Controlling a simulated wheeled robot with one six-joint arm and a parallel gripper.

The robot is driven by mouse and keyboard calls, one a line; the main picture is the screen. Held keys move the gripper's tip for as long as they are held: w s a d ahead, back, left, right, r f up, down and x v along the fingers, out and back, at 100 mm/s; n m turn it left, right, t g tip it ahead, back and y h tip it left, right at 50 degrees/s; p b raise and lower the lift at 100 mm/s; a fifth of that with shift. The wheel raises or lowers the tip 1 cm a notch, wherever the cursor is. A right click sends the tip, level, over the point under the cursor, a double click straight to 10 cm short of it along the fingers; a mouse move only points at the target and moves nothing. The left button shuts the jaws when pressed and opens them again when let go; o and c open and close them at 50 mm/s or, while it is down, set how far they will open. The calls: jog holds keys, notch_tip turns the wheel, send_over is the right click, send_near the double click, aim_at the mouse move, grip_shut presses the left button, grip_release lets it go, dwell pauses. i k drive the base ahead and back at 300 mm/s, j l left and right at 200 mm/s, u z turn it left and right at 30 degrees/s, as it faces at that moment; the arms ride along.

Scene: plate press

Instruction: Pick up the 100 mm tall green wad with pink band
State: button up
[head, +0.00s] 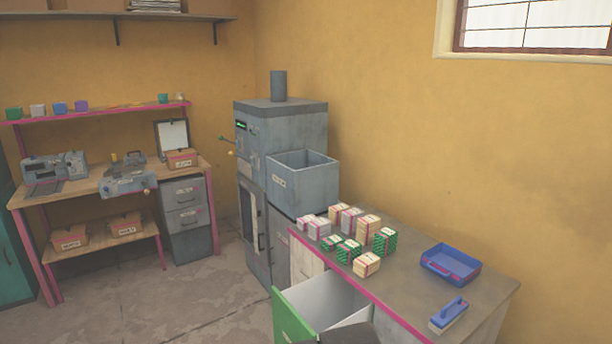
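Several banded wads stand grouped on the grey counter (410,262) with a pink edge. Among them are green patterned wads: one at the group's right side (385,241), one nearer the front (348,251), and a smaller-looking one to its left (331,243). The right green wad looks the tallest of these, with a pinkish band around it. Exact heights and band colours are too small to read surely. My gripper is not in view.
Cream wads (366,265) and pale grey wads (320,228) stand close around the green ones. A blue tray (450,265) and a blue-handled brush (448,315) lie to the right. A green-fronted drawer (294,316) stands open below the counter. A grey press machine (282,130) stands behind.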

aim_at(385, 242)
jog(key=i+l, duration=1.1)
